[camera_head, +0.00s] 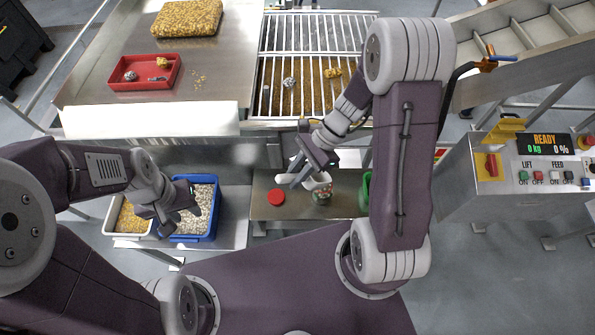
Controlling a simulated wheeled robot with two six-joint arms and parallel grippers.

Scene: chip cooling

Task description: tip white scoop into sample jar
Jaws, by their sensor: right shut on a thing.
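My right gripper (321,165) is shut on the white scoop (289,178) above the small grey table. The scoop sits close over the sample jar (322,198), which stands on that table with mixed coloured contents visible. I cannot tell whether scoop and jar touch, or what the scoop holds. A round red lid (276,197) lies to the left of the jar. My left gripper (178,217) is above the blue bin (216,205); its jaws are too dark and small to read.
A white bin (109,216) of yellow bits stands left of the blue bin. A green container (364,192) is right of the jar, partly behind my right arm. A red tray (116,84) and a metal grate (318,48) lie behind. A control panel (540,175) stands at right.

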